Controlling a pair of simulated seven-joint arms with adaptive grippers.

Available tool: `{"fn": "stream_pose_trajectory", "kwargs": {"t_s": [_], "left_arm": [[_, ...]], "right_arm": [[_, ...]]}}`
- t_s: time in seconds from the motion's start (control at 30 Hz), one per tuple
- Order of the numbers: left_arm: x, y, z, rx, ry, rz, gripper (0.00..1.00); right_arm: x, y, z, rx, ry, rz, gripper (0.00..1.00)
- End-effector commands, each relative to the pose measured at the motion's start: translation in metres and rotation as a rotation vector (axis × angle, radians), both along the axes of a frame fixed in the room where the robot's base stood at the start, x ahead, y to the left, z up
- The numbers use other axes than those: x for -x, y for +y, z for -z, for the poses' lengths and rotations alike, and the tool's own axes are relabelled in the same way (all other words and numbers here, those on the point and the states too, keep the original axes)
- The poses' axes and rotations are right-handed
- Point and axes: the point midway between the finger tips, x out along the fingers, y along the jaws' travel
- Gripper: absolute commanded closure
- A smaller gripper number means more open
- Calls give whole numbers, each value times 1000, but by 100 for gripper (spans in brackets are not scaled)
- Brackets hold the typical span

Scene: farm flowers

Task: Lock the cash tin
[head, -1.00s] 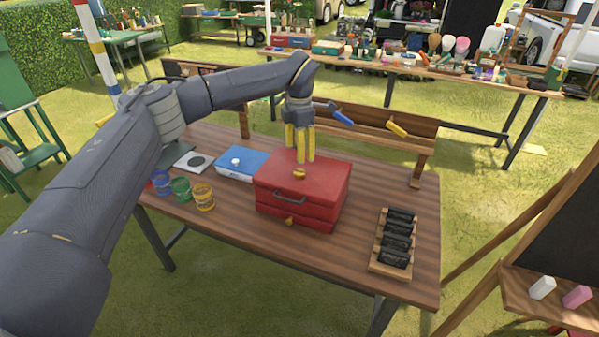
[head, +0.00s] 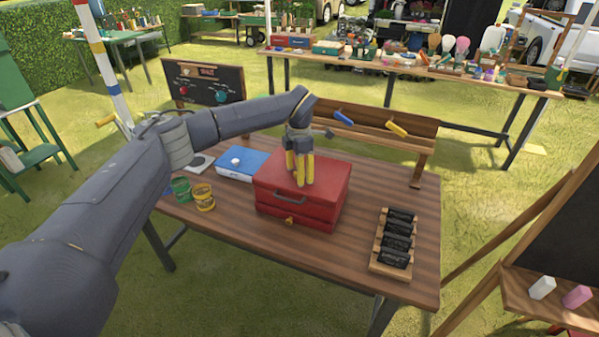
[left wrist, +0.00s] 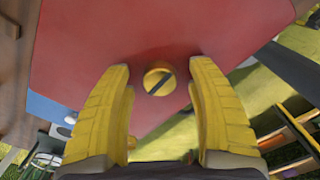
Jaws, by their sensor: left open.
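The red cash tin (head: 322,191) stands shut on the wooden table, with a grey handle (head: 290,198) on its front and a small yellow-gold piece (head: 289,221) low on the front. In the left wrist view a round brass knob with a dark slot (left wrist: 159,79) sits on the red lid (left wrist: 150,30). My left gripper (head: 300,183) points down over the lid, its yellow fingers hiding the knob in the head view. In the left wrist view its open fingers (left wrist: 160,75) stand either side of the knob, apart from it. My right gripper is not in view.
A blue box (head: 243,163) stands left of the tin, with green (head: 181,188) and yellow (head: 204,198) cans in front of it. A wooden rack of black items (head: 379,262) is at the right. The table front is clear.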

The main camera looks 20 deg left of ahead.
Motion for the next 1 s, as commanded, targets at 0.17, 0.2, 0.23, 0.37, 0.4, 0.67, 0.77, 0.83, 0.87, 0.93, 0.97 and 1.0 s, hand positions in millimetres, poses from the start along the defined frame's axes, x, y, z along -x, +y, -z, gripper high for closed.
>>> {"fn": "stream_pose_trajectory", "kwargs": {"t_s": [0.17, 0.2, 0.23, 0.37, 0.4, 0.67, 0.77, 0.83, 0.87, 0.93, 0.97, 1.0], "left_arm": [[0, 0, 0, 0, 0, 0, 51], [0, 0, 0, 0, 0, 0, 56], [0, 0, 0, 0, 0, 0, 59], [0, 0, 0, 0, 0, 0, 74], [0, 0, 0, 0, 0, 0, 79], [0, 0, 0, 0, 0, 0, 100], [0, 0, 0, 0, 0, -4, 100], [0, 0, 0, 0, 0, -15, 100], [0, 0, 0, 0, 0, -22, 100], [0, 0, 0, -1, -1, -45, 100], [0, 0, 0, -1, -1, -58, 100], [-1, 0, 0, -1, -2, -79, 100]], "right_arm": [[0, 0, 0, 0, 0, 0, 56], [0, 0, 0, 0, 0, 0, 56], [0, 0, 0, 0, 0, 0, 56], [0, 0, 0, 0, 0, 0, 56], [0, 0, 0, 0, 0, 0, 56], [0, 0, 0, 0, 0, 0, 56], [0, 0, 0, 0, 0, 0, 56], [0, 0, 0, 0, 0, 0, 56], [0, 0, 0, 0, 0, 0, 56], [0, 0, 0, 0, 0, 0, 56], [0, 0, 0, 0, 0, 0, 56], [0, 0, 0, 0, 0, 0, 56]]}}
